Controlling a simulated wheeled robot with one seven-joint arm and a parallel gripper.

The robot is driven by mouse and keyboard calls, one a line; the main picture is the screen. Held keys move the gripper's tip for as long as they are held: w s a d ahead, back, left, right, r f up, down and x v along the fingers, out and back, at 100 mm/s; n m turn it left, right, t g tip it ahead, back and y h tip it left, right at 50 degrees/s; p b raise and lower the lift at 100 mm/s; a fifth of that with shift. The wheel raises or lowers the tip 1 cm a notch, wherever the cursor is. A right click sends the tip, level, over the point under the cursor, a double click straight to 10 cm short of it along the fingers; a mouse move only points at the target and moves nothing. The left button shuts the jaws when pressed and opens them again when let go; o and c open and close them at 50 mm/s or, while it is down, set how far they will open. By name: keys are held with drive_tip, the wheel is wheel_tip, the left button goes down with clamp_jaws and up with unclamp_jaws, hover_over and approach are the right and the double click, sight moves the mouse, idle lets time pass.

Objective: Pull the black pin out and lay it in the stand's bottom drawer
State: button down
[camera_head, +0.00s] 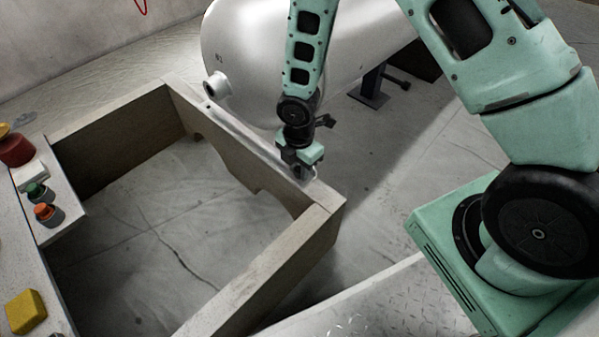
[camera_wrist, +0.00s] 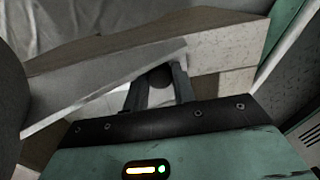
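My gripper (camera_head: 303,174) points down at the near right end of a grey metal strip on top of a wooden frame's beam. In the wrist view its two fingers (camera_wrist: 160,84) stand apart, one on each side of a dark rounded piece (camera_wrist: 160,76). This piece looks like the black pin's head; most of it is hidden. I cannot tell whether the fingers press on it or only stand around it. In the head view the gripper hides that spot. No drawer can be made out in either view.
The wooden frame (camera_head: 117,135) encloses open floor. A large pale tank (camera_head: 245,60) stands close behind the gripper.

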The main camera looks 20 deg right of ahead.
sight(299, 169)
drive_tip(key=c, duration=1.8)
unclamp_jaws()
clamp_jaws()
drive_tip(key=shift+r, duration=0.15)
drive_tip(key=shift+r+p, duration=2.35)
drive_tip(key=shift+p, duration=0.15)
drive_tip(key=shift+r, duration=0.1)
drive_tip(key=shift+r+p, duration=1.95)
drive_tip(key=shift+p, duration=0.15)
drive_tip(key=shift+a, duration=0.1)
